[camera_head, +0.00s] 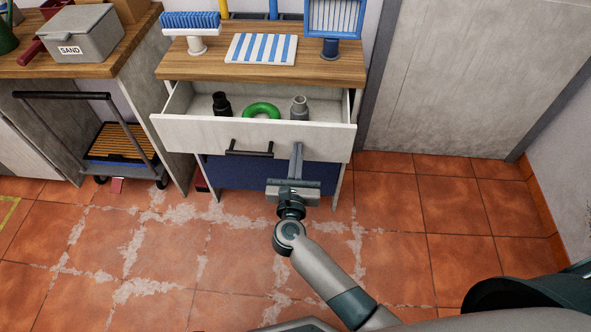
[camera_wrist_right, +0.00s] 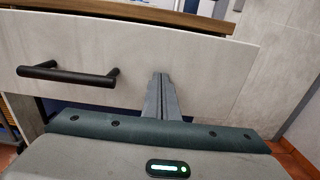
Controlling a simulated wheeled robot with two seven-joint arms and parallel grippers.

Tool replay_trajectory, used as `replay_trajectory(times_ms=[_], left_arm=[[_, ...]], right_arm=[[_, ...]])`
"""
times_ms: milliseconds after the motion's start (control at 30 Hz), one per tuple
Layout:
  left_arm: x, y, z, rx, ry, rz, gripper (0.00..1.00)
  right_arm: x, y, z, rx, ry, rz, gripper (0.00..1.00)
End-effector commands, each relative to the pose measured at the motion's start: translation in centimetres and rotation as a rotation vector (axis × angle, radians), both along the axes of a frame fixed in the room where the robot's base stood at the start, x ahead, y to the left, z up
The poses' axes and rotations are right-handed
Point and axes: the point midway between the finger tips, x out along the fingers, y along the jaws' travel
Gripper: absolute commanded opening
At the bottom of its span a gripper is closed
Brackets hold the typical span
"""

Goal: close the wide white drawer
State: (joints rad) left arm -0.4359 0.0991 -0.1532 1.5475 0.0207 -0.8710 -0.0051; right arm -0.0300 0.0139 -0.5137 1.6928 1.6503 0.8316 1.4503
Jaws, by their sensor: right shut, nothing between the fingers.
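The wide white drawer (camera_head: 200,133) is pulled out below the wooden top of the cabinet. Its front also shows in the right wrist view (camera_wrist_right: 210,70). A dark bar handle (camera_head: 249,149) is on the drawer front, and it shows in the right wrist view (camera_wrist_right: 68,74). My right gripper (camera_head: 297,148) is shut and empty, its fingers at the drawer front to the right of the handle. In the right wrist view the fingertips (camera_wrist_right: 161,76) lie over the front; I cannot tell if they touch it. My left gripper is not in view.
Inside the drawer are a green ring (camera_head: 261,110), a black fitting (camera_head: 221,104) and a grey fitting (camera_head: 299,107). A blue panel (camera_head: 245,174) is below the drawer. A cart (camera_head: 117,143) stands at the left. The tiled floor at the right is clear.

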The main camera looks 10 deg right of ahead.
Motion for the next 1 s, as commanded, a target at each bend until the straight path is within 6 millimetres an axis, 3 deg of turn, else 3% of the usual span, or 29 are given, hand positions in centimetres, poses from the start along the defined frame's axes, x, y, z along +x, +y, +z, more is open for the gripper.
replay_trajectory(times_ms=[400,600,733,1000], left_arm=[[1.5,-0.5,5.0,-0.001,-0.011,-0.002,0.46],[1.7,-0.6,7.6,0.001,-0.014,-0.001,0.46],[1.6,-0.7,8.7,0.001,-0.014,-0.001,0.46],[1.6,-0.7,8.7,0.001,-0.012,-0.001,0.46]], right_arm=[[9.9,-3.2,-0.1,0.001,-0.003,-0.001,0.0],[13.4,-4.3,-0.1,0.001,-0.001,0.0,0.0],[14.6,-4.7,-0.1,0.0,0.0,0.0,0.0],[14.4,-4.7,0.0,-0.001,0.0,0.0,0.0]])
